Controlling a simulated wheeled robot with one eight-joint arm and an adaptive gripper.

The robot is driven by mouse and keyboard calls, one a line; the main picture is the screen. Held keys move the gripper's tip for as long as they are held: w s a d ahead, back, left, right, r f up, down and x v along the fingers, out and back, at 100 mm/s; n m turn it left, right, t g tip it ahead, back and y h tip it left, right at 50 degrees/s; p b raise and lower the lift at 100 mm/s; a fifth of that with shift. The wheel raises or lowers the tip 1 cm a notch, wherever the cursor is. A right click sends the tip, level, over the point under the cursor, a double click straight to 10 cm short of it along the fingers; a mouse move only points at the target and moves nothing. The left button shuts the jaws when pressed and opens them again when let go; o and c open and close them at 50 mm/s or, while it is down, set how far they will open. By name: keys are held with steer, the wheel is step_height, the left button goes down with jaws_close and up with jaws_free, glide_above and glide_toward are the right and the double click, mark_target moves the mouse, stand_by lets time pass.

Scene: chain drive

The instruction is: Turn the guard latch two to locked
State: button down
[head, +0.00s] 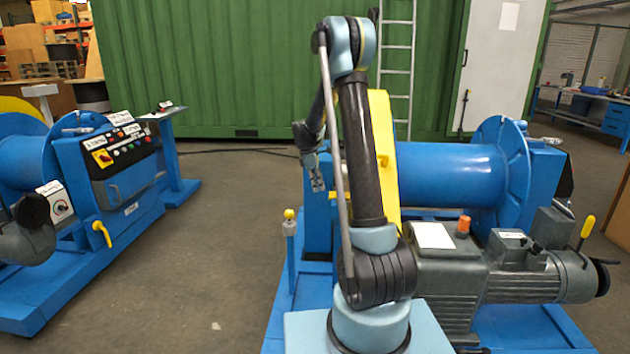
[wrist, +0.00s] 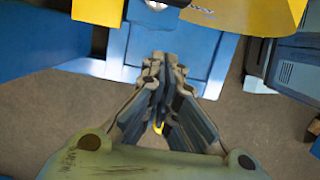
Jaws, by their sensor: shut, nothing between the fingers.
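The yellow chain guard (head: 382,140) stands upright on the blue winch at the right, partly hidden behind my arm. A small yellow knob-like part (head: 383,161) sits on its face; I cannot tell whether it is guard latch two. My gripper (head: 318,185) hangs to the left of the guard, pointing down, shut and empty. In the wrist view the shut fingertips (wrist: 165,62) are in front of a blue frame, apart from the yellow guard (wrist: 250,14) at the top edge. No latch label or latch position is readable.
The winch's blue drum (head: 450,172) and grey motor (head: 525,275) lie right of my arm. A blue post with a yellow knob (head: 290,214) stands left of it. A blue control console (head: 115,165) is at the left. The floor between is clear.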

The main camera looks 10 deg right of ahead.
mark_target(340, 196)
steer(key=d+f, duration=0.1)
steer(key=d, duration=0.1)
steer(key=s+d+f, duration=0.1)
steer(key=d+f, duration=0.1)
steer(key=shift+d+f, duration=0.2)
steer(key=shift+d, duration=0.15)
